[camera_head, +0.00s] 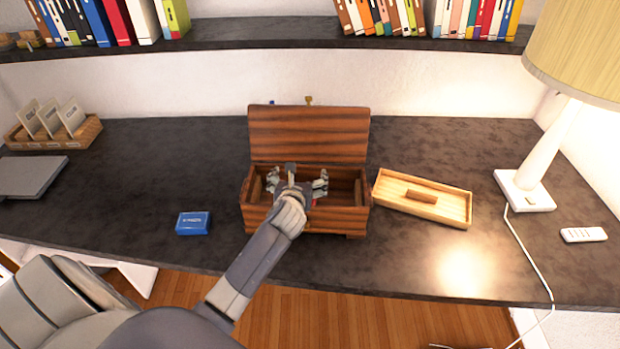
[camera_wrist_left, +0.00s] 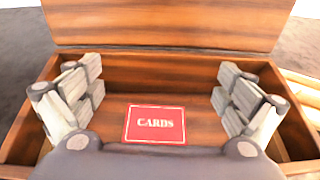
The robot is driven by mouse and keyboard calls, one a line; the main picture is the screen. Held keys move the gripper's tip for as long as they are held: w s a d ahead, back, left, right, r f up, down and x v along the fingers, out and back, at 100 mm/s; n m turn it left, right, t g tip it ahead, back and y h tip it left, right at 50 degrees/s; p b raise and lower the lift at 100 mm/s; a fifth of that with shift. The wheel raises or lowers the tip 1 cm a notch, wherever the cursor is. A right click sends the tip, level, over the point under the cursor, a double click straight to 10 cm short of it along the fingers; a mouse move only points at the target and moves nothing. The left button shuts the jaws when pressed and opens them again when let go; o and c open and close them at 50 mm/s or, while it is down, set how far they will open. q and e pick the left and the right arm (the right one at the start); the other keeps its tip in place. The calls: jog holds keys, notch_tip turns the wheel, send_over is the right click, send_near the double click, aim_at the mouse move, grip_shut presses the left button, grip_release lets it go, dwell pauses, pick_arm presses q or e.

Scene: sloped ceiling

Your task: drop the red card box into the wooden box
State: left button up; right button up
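The wooden box (camera_head: 350,217) stands on the dark desk with its lid (camera_head: 308,134) raised at the back. My left gripper (camera_head: 297,184) is over the box opening, pointing down into it. In the left wrist view the fingers (camera_wrist_left: 155,100) are spread wide apart with nothing between them. The red card box (camera_wrist_left: 155,124), labelled CARDS, lies flat on the floor of the wooden box (camera_wrist_left: 200,80), below the open fingers and apart from them. In the head view my gripper mostly hides the card box. My right gripper is not in view.
A blue card box (camera_head: 193,223) lies left of the wooden box. A light wooden tray (camera_head: 455,205) holding a small brown block stands just right of it. A lamp (camera_head: 540,165), a white remote (camera_head: 583,234) and a cord are further right. The desk's left middle is clear.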

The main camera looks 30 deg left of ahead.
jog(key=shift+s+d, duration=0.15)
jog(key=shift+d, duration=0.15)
pick_arm(q)
jog(key=shift+f, duration=0.1)
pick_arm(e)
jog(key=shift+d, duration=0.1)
pick_arm(q)
jog(key=v, duration=1.2)
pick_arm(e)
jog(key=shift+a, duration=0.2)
